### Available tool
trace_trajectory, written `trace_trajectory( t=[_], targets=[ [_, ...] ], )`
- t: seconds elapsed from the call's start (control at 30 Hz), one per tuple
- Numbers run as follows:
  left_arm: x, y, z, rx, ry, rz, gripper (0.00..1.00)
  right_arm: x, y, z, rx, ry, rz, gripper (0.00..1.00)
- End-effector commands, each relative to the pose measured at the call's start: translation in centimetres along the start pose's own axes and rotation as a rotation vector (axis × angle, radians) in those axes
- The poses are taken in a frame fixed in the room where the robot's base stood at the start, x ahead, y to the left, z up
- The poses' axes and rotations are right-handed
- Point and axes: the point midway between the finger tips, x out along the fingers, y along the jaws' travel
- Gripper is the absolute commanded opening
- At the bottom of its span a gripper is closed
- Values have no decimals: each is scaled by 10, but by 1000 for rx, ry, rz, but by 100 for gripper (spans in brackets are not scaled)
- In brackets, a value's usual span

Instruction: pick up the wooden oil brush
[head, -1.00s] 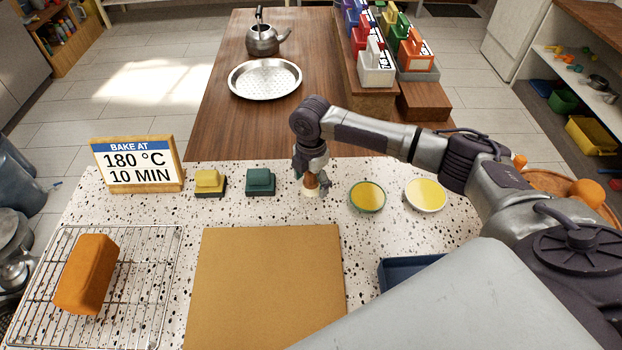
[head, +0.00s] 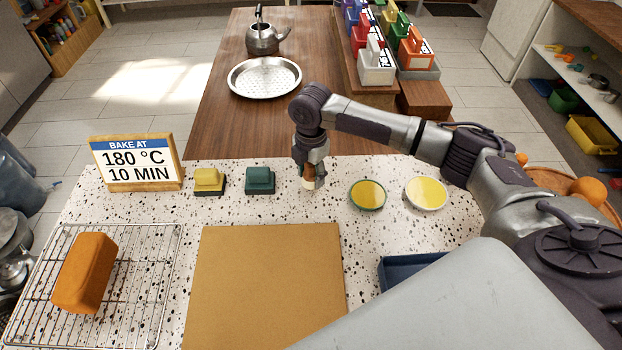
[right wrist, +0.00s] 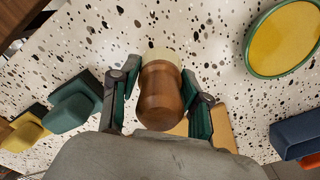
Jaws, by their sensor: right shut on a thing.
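The wooden oil brush (right wrist: 161,97) has a rounded brown handle and a pale bristle end. My right gripper (right wrist: 160,73) is shut on it, with one finger on each side of the handle in the right wrist view. In the head view the right gripper (head: 311,181) points down over the speckled counter, and only the pale lower part of the brush (head: 308,184) shows between the fingers. I cannot tell whether the bristle end touches the counter. My left gripper is not in view.
A green-rimmed dish (head: 367,195) and a white dish (head: 426,193) of yellow stand right of the gripper. Green (head: 260,181) and yellow (head: 209,181) handled blocks stand left. A brown board (head: 265,285), blue tray (head: 405,268) and wire rack (head: 140,285) lie nearer.

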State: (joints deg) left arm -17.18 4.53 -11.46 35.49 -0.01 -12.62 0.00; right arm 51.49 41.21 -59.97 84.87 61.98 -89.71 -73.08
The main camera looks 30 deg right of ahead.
Motion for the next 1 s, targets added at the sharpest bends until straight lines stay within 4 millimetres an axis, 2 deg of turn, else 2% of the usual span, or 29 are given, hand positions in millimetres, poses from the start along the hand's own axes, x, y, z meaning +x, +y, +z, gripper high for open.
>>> trace_trajectory(
  t=[0.1, 0.4, 0.6, 0.8, 1.0],
  targets=[
    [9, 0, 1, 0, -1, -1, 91, -20, -3, 3, 1, -2, 3, 12],
    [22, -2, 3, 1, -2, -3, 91, -60, -68, 32, 1, -4, 1, 12],
    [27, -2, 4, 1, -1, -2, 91, -79, -95, 44, 2, -2, 0, 12],
    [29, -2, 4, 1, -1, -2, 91, -87, -106, 48, 1, 0, 0, 12],
    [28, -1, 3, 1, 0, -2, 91, -88, -106, 48, 0, 0, 0, 12]
  ],
)
